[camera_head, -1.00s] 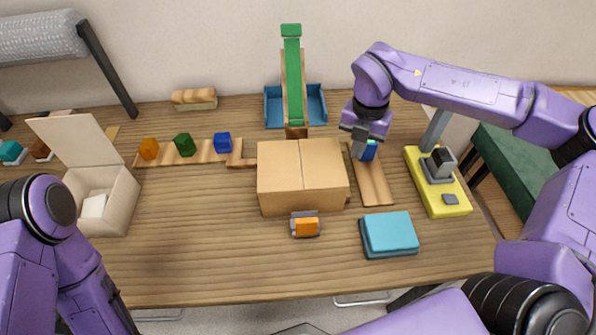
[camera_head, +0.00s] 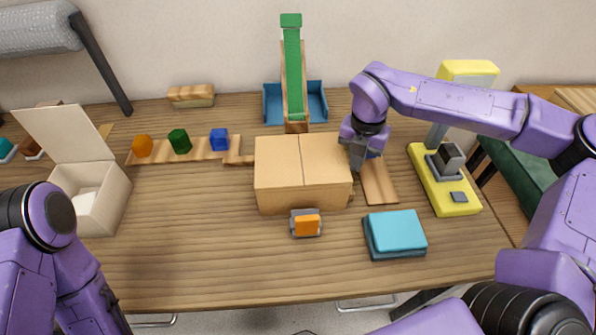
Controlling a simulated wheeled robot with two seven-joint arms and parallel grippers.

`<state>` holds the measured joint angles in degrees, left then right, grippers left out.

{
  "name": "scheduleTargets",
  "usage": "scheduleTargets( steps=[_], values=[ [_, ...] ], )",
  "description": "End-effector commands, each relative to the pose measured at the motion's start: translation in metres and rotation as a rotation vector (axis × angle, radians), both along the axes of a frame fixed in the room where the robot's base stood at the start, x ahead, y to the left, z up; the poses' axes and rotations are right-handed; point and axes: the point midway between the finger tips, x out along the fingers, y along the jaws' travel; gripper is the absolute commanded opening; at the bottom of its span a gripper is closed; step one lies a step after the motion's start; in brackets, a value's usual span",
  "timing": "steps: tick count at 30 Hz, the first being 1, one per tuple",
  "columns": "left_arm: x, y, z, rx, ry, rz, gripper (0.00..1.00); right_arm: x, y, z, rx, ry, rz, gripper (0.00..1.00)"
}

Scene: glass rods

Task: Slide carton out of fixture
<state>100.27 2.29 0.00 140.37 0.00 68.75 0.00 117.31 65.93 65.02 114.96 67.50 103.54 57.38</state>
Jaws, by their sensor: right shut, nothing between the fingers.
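A closed brown carton (camera_head: 285,172) stands on the wooden table near the middle. A wooden fixture rail (camera_head: 379,183) lies flat just to its right, partly hidden by my right gripper. My right gripper (camera_head: 358,165) points down at the carton's upper right edge, shut and empty. I cannot tell whether it touches the carton. My left arm (camera_head: 45,220) shows at the left edge, but its gripper is out of view.
A grey and orange block (camera_head: 306,224) sits in front of the carton, and a blue pad (camera_head: 395,232) at front right. A yellow press (camera_head: 447,190) stands right, a green ramp (camera_head: 293,75) behind. An open white box (camera_head: 92,197) stands left. The front left table is clear.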

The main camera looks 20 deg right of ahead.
Motion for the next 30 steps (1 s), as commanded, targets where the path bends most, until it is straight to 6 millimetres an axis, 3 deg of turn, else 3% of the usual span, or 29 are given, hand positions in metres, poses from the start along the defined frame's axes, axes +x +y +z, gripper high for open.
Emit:
scheduleTargets(
  steps=[5, 14, 30],
  values=[
    [0.000, 0.000, -0.010, 0.000, 0.000, 0.000, 0.94, 0.000, 0.000, -0.013, 0.000, 0.000, 0.000, 0.00],
    [0.000, 0.000, -0.009, 0.000, 0.000, 0.000, 0.94, 0.000, 0.001, -0.012, 0.000, 0.000, 0.001, 0.00],
    [0.000, 0.000, -0.016, 0.000, 0.000, 0.000, 0.94, 0.005, 0.022, -0.013, 0.000, 0.000, 0.002, 0.00]
  ],
)
